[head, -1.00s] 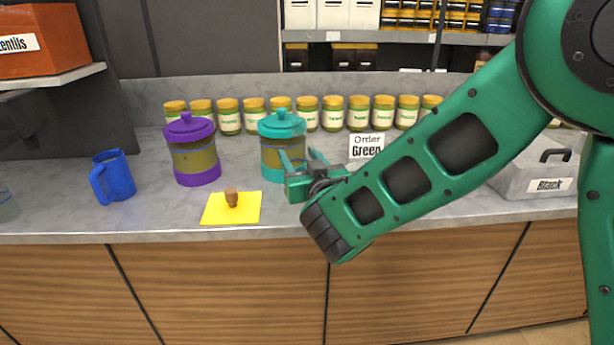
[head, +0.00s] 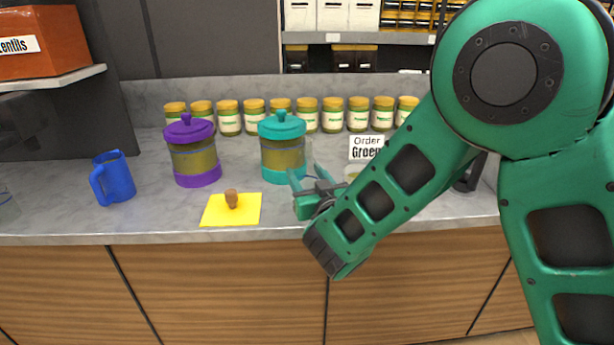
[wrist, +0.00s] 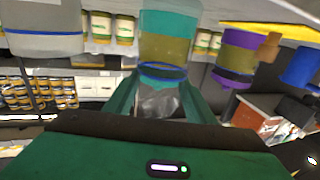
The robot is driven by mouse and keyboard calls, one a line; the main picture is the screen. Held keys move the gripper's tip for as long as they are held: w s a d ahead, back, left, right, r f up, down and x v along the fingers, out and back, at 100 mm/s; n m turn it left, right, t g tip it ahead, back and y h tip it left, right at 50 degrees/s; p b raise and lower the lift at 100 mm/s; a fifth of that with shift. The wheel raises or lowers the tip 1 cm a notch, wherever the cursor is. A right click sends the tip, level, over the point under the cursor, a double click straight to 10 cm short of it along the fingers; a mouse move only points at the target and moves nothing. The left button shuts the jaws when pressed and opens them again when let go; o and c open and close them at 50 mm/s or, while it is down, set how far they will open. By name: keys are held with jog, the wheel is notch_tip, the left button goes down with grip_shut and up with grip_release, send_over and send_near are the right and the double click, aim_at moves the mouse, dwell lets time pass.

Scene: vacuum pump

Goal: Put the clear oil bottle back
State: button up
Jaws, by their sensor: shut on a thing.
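My gripper (head: 308,176) is low over the counter's front part, just right of the teal-lidded canister (head: 283,158). In the wrist view my gripper (wrist: 158,97) is shut on a clear, greyish see-through thing (wrist: 160,103), which looks like the clear oil bottle. It barely shows in the head view, and its base and any contact with the counter cannot be made out. The teal canister (wrist: 163,50) stands beyond the fingers in the wrist view. A small brown stopper-like piece (head: 231,198) stands on a yellow sheet (head: 218,213) to the left.
A purple-lidded canister (head: 194,160) and a blue mug (head: 115,180) stand at left. Several green jars (head: 229,120) line the back wall. Bare counter lies between mug and yellow sheet. My arm hides the right side.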

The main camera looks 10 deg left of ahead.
jog(key=o, duration=1.3)
jog(key=shift+f, duration=0.1)
jog(key=shift+s, duration=0.1)
jog(key=shift+v, duration=5.95)
